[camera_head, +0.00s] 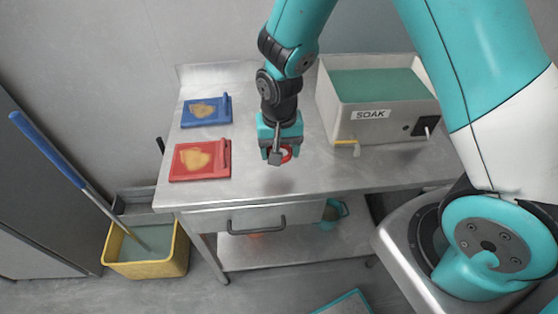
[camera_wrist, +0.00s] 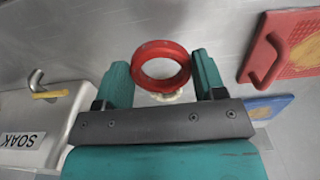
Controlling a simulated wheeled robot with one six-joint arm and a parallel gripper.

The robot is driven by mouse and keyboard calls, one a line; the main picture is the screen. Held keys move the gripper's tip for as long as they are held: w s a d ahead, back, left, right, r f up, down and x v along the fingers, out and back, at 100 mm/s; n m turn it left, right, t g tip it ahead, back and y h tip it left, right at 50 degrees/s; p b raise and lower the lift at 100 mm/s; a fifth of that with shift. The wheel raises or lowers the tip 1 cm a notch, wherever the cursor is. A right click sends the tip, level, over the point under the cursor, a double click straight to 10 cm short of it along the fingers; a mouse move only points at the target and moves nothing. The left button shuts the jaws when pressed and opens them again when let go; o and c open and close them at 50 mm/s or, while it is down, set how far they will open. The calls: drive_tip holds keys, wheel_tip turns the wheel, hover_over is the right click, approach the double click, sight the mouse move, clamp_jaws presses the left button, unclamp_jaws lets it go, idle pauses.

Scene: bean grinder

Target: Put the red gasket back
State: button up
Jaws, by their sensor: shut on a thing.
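My gripper (camera_head: 278,156) hangs above the steel table near its front middle, between the red board and the SOAK basin.
The SOAK basin (camera_head: 345,128) with green liquid and a tap stands at the right. A red board (camera_head: 178,174) and a blue board (camera_head: 190,120), each with a tan patch, lie at the left. A yellow mop bucket (camera_head: 150,268) stands on the floor. The table's front middle is clear.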

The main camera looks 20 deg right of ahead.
sight(280, 170)
drive_tip(key=shift+f, duration=2.6)
drive_tip(key=o, duration=1)
drive_tip(key=shift+f, duration=0.1)
drive_tip(key=shift+c, duration=0.2)
wheel_tip(280, 170, up, 12)
drive_tip(key=b, duration=0.1)
drive_tip(key=s+a+r+n+y, duration=0.2)
drive_tip(key=s+r+n, duration=0.3)
drive_tip(key=s+r, duration=0.3)
drive_tip(key=s+a+r+n+y, duration=0.2)
drive_tip(key=s+r+n, duration=0.3)
drive_tip(key=s, duration=0.5)
wheel_tip(280, 170, up, 3)
drive_tip(key=shift+s+a+f+n, duration=0.1)
drive_tip(key=shift+s+a+n, duration=0.05)
drive_tip(key=shift+a+n, duration=0.2)
